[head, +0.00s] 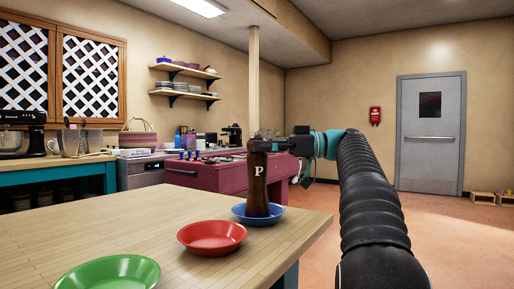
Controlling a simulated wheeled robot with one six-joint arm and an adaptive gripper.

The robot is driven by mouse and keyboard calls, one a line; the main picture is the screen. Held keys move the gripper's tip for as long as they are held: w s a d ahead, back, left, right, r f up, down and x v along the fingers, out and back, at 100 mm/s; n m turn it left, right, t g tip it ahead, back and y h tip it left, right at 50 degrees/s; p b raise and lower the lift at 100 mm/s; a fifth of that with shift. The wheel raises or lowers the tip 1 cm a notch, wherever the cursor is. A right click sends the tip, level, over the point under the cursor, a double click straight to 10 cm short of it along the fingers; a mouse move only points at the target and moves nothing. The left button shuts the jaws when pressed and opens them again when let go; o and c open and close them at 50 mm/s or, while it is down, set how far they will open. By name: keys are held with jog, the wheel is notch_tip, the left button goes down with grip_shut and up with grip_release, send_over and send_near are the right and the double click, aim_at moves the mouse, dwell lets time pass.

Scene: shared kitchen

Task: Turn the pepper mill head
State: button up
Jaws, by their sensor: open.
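The pepper mill (258,188) is dark brown with a white letter P on its body. It stands upright near the far right corner of the wooden table. Its base overlaps the blue bowl (277,215) in the head view, seemingly inside it. My gripper (264,144) reaches in from the right at the height of the mill's head. Its jaws are open around or just beside the head. I cannot tell whether the fingers touch it, and the gripper partly hides the head.
A red bowl (212,236) and a green bowl (108,274) lie on the wooden table (120,220) in front of the mill. A dark red counter (205,175) with small items stands behind. The floor to the right is mostly clear, up to a grey door (431,155).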

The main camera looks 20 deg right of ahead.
jog(key=shift+w+a, duration=0.1)
jog(key=shift+a, duration=0.25)
jog(key=c, duration=1.2)
